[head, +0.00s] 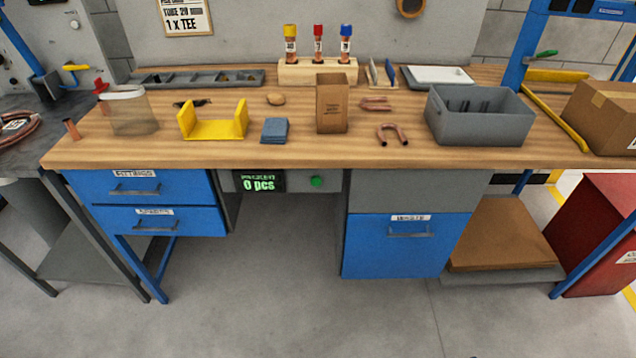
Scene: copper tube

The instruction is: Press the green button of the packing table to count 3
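The packing table (290,158) has a wooden top and stands in the middle of the head view. Under its front edge is a grey panel with a small dark display (259,184) that reads "0 pcs" in green. The round green button (317,181) sits on the same panel, just right of the display. Nothing covers the button. Neither of my grippers shows in the head view.
Blue drawers (150,190) flank the panel on the left and a blue-fronted cabinet (405,245) on the right. The tabletop holds a brown paper bag (332,105), a yellow holder (213,128) and a grey bin (480,125). The floor in front is clear.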

